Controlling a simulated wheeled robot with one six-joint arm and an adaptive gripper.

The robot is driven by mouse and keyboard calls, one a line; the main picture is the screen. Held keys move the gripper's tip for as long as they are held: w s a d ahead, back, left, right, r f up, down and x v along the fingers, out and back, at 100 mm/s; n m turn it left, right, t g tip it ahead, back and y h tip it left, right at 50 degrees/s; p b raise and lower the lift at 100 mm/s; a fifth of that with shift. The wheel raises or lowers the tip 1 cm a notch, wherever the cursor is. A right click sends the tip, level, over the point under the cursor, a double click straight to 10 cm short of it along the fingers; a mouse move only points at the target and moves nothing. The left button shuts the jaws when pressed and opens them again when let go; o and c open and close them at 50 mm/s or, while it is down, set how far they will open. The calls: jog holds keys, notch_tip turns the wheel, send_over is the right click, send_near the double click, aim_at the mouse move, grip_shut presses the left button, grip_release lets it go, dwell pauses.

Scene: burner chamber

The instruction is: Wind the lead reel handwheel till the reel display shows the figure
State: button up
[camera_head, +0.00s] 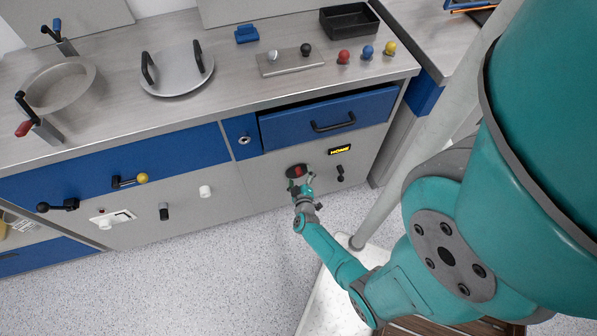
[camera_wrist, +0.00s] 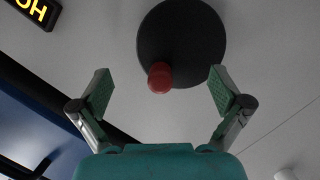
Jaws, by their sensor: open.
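The handwheel is a dark round disc (camera_wrist: 182,38) with a red knob (camera_wrist: 160,77) near its edge, set on the grey cabinet front. In the wrist view the disc lies ahead of my gripper (camera_wrist: 160,88), and the red knob sits between the two spread fingers, with a gap on each side. In the head view my gripper (camera_head: 301,187) is at the handwheel (camera_head: 296,170) and covers part of it. The reel display (camera_head: 339,150) is a black panel with yellow letters that seem to read HOME. Part of it shows at the wrist view's top left (camera_wrist: 38,12).
A black lever (camera_head: 340,173) is right of the handwheel, below the display. A blue drawer (camera_head: 330,118) above stands slightly open. A white knob (camera_head: 205,191) and black knob (camera_head: 164,211) are to the left. The speckled floor before the cabinet is clear.

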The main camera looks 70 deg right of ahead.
jog(key=shift+s+a, duration=1.85)
jog(key=shift+a, duration=0.3)
jog(key=s+a+r+n+t+y, duration=0.1)
jog(key=s+a+r+t+y, duration=0.25)
jog(key=a+r, duration=0.6)
jog(key=s+a+r+n+t+y, duration=0.1)
jog(key=s+a+r+t+y, duration=0.25)
jog(key=a+r, duration=0.6)
jog(key=s+a+r+y, duration=0.3)
jog(key=s+a+r, duration=0.1)
jog(key=r, duration=0.6)
jog(key=s+a+r+n+y, duration=0.1)
jog(key=s+a+r+y, duration=0.2)
jog(key=a+r, duration=0.4)
notch_tip(320, 180, up, 3)
jog(key=shift+s+a+r, duration=0.1)
jog(key=shift+s+a, duration=0.15)
jog(key=shift+s, duration=0.25)
